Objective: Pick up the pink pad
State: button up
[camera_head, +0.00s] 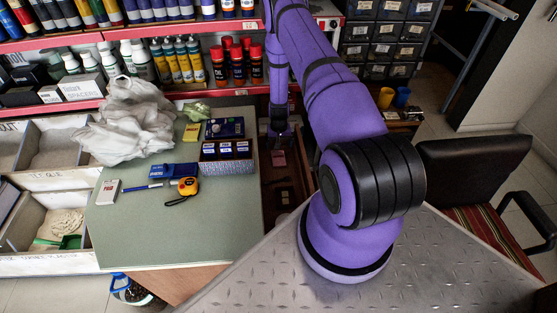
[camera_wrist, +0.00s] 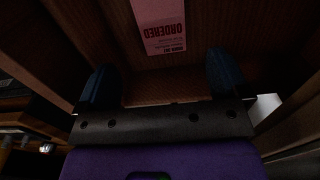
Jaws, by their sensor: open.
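The pink pad (camera_wrist: 160,22) lies on the wooden bottom of a drawer or compartment, with printed text reading "ORDERED" upside down in the wrist view. In the head view the pad (camera_head: 278,158) is a small pink-red patch in the open brown drawer (camera_head: 301,196) right of the green tabletop. My gripper (camera_wrist: 164,82) is open, its two dark blue fingers apart on either side of the line to the pad's near end. The pad lies beyond the fingertips and nothing is between the fingers. In the head view my gripper (camera_head: 280,130) hangs over the drawer, partly hidden by my purple arm.
Drawer walls stand close on both sides of the gripper. A black chair (camera_head: 470,170) stands at the right.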

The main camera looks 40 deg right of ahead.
aim_at(278, 156)
jog(key=shift+w+d+f, duration=0.1)
jog(key=shift+w+f, duration=0.1)
jog(key=shift+f, duration=1.8)
jog(key=shift+w+f, duration=0.2)
jog(key=shift+f, duration=1.75)
jog(key=c, duration=1)
